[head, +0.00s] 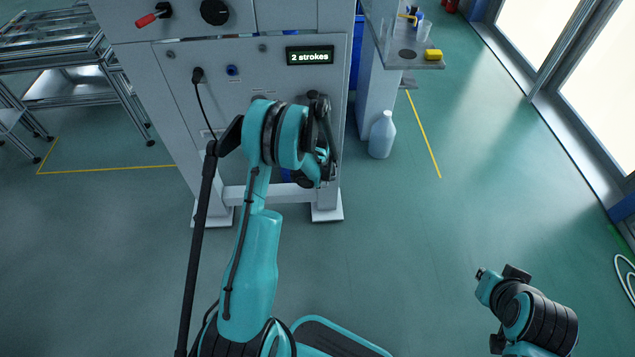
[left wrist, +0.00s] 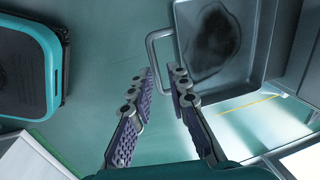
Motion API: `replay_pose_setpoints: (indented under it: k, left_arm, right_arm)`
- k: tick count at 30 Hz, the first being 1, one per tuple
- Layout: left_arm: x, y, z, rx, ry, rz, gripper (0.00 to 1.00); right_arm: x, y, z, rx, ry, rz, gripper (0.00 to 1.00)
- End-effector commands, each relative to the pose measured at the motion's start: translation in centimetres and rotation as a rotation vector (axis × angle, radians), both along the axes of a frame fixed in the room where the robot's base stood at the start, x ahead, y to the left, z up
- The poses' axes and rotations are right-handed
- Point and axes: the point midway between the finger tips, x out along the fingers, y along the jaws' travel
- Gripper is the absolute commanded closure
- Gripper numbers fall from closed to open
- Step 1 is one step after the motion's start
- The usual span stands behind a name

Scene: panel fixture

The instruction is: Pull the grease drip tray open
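The grease drip tray (left wrist: 240,85) is a grey metal pan with a dark grease stain inside, at the upper right of the left wrist view. Its thin U-shaped handle (left wrist: 150,52) sticks out from the tray's left side. My left gripper (left wrist: 160,72) is open, with its ridged fingers apart. The outer bar of the handle appears between or just beyond the fingertips; whether either finger touches it I cannot tell. In the head view my left arm hides the tray and these fingers. My right arm shows at lower right there, without visible fingers.
A grey machine panel (head: 130,85) with a "2 strokes" display (head: 310,56) stands in front. A pale jug (head: 382,135) is on the floor to its right, below a shelf (head: 408,60) with small items.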

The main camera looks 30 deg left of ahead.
Motion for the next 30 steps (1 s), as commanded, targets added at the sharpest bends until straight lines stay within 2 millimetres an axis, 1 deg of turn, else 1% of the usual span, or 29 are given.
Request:
replay_pose_setpoints:
  k: [9, 12, 15, 18, 21, 30]
  left_arm:
    - [-1.1, -0.7, 6.6, 0.0, 0.0, 0.0, 0.83]
    - [-1.3, -0.8, 8.4, 0.0, 0.0, 0.0, 0.83]
    - [-1.5, -1.0, 9.7, 0.0, 0.0, 0.0, 0.83]
    - [-1.6, -1.0, 10.4, 0.0, 0.0, 0.0, 0.83]
    - [-1.7, -1.1, 10.7, 0.0, 0.0, 0.0, 0.83]
    - [-1.6, -1.0, 10.6, 0.001, 0.0, 0.002, 0.83]
  right_arm:
    - [0.0, 0.0, 0.0, 0.0, 0.0, 0.0, 1.0]
    - [0.0, 0.0, 0.0, 0.0, 0.0, 0.0, 1.0]
    - [0.0, 0.0, 0.0, 0.0, 0.0, 0.0, 1.0]
    - [0.0, 0.0, 0.0, 0.0, 0.0, 0.0, 1.0]
    - [0.0, 0.0, 0.0, 0.0, 0.0, 0.0, 1.0]
    - [0.0, 0.0, 0.0, 0.0, 0.0, 0.0, 1.0]
